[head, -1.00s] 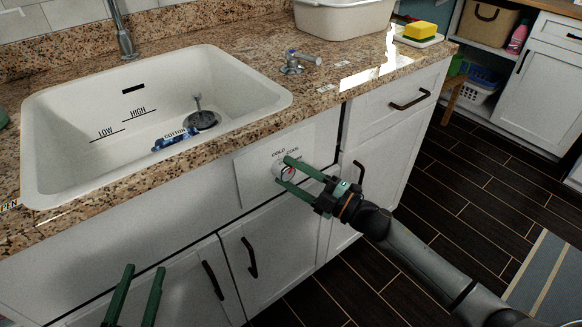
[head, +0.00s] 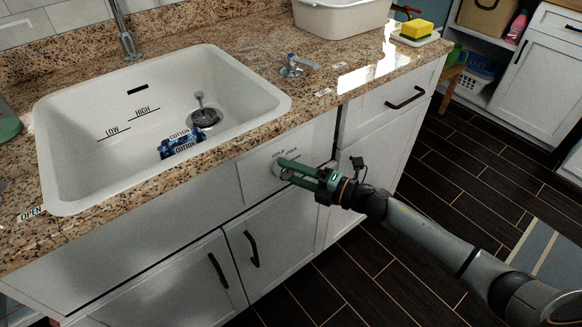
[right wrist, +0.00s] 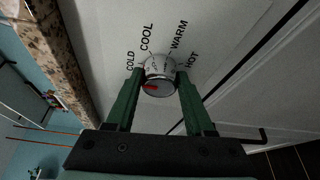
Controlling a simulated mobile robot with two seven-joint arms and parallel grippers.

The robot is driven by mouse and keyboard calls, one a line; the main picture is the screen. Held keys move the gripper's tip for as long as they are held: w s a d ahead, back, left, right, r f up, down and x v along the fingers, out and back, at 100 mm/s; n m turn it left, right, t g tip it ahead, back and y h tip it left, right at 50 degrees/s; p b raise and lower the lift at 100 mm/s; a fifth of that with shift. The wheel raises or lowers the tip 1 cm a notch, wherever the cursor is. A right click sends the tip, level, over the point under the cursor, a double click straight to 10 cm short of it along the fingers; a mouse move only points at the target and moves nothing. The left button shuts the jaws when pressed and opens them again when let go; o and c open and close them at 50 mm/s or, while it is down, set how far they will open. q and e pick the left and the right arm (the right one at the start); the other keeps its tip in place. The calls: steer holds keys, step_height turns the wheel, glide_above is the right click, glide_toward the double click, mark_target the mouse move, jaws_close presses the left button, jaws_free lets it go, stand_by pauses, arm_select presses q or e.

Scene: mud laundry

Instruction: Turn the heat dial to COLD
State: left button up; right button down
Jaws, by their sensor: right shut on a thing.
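The heat dial (right wrist: 158,80) is a round metallic knob on a white panel (right wrist: 205,25) on the sink cabinet's front. Its labels COLD, COOL, WARM and HOT fan around it in the right wrist view. The red mark on its face points left, on the COLD side. My right gripper (right wrist: 160,90) is shut on the dial, one green finger on each side. In the head view the right gripper (head: 298,172) reaches the panel from the right and its fingers mostly cover the dial (head: 277,171). My left gripper is not in view.
The white sink (head: 70,140) holds a blue item marked COTTON (head: 181,145). Cabinet doors with dark handles (head: 252,248) lie below. Dark floor (head: 440,190) is clear at right.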

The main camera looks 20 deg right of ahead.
stand_by(0.4)
steer(key=shift+c, duration=1.3)
jaws_free()
steer(key=v, duration=1.2)
steer(key=shift+s+d, duration=0.2)
